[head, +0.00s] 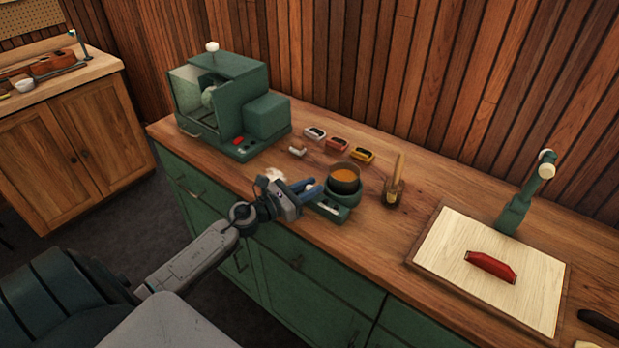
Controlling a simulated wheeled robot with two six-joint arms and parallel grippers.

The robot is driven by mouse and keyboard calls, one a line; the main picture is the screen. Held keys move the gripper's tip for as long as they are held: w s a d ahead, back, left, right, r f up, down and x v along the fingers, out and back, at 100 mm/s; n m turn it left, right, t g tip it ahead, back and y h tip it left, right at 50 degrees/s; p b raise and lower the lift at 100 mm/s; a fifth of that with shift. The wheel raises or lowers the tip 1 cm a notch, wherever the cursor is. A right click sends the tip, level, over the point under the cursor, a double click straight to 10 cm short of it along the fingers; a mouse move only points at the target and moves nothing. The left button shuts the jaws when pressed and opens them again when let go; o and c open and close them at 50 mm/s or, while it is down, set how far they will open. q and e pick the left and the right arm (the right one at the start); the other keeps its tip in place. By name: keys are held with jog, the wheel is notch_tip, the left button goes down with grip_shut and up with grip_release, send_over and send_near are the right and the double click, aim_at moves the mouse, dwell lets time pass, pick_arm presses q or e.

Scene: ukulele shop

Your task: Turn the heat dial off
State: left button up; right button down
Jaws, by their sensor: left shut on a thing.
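A small green heater (340,207) stands at the front edge of the wooden counter. A dark pot (345,187) with amber contents sits on it. My left gripper (310,187) comes in from the left with its blue fingers at the heater's left side. It is shut on a small pale piece between the fingertips, which looks like the heat dial; the fingers hide most of it, and its setting cannot be read. A pale strip (326,208) shows on the heater's front, below the fingers. My right gripper is not in view.
A green machine (230,105) stands at the back left of the counter (385,245). Small boxes (337,143) lie behind the pot. A jar with a brush (395,185) stands close right of it. A pale board (490,255) with a red block (490,267) lies farther right.

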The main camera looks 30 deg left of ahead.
pick_arm(q)
jog(key=n+y+p, duration=0.1)
jog(key=y+p, duration=0.1)
jog(key=n+t+y+p, duration=0.1)
jog(key=y, duration=0.1)
jog(key=n+y+p, duration=0.1)
jog(key=p, duration=0.1)
jog(key=shift+d+r+n+y+p, duration=0.1)
jog(key=shift+r+n+y+p, duration=0.2)
jog(key=shift+n+y, duration=0.1)
jog(key=n+y+p, duration=0.1)
jog(key=n+y, duration=0.1)
jog(key=y, duration=0.1)
jog(key=shift+f+y+p, duration=0.2)
jog(key=shift+y+p, duration=0.1)
jog(key=shift+p, duration=0.05)
jog(key=shift+f+n+y+p, duration=0.1)
jog(key=shift+n+y+p, duration=0.2)
jog(key=shift+n+y, duration=0.75)
jog(key=shift+y, duration=0.45)
jog(key=o, duration=0.9)
jog(key=shift+f, duration=0.1)
